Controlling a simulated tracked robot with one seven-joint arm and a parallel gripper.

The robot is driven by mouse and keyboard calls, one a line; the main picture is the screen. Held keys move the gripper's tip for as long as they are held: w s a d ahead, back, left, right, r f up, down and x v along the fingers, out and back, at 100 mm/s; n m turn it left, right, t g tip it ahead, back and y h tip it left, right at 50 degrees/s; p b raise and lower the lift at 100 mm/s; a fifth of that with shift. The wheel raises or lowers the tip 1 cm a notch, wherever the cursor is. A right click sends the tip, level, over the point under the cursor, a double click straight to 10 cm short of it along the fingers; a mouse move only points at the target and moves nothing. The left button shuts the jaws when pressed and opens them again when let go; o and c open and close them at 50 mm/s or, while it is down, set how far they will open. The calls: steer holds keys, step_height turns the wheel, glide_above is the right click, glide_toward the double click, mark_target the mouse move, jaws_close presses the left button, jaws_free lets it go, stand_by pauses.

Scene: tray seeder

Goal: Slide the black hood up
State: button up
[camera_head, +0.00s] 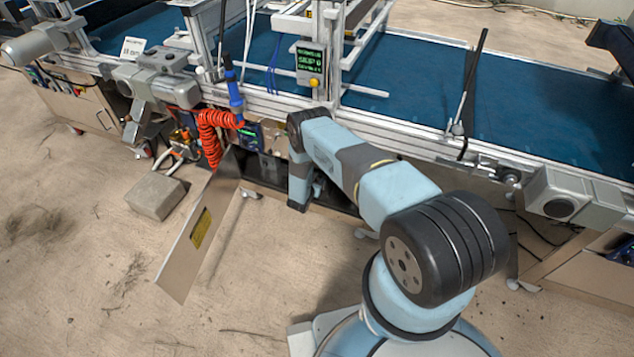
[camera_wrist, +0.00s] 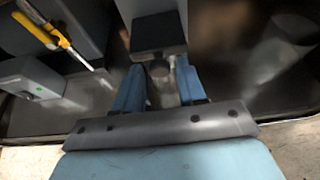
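In the wrist view, my gripper (camera_wrist: 160,88) points into a dark cabinet with its two blue fingers apart. A dark block with a grey upper face (camera_wrist: 157,30) stands just beyond the fingertips; it may be the black hood, but I cannot tell for sure. A small grey rounded part (camera_wrist: 162,75) shows in the gap between the fingers, below the block. I cannot see contact with either finger. In the head view, my arm reaches down into the open cabinet under the conveyor, and the fingers and hood are hidden.
A cabinet door (camera_head: 197,240) with a yellow label hangs open at the left. A coiled orange hose (camera_head: 208,135) hangs beside the opening. The blue conveyor belt (camera_head: 420,85) runs above. A yellow-handled tool (camera_wrist: 52,35) and a grey box (camera_wrist: 30,78) are left of my gripper.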

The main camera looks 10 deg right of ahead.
jaws_close()
stand_by(0.3)
steer(key=shift+w+a+r, duration=0.1)
steer(key=shift+r, duration=0.45)
step_height(320, 180, up, 7)
jaws_free()
steer(key=shift+o, duration=1.3)
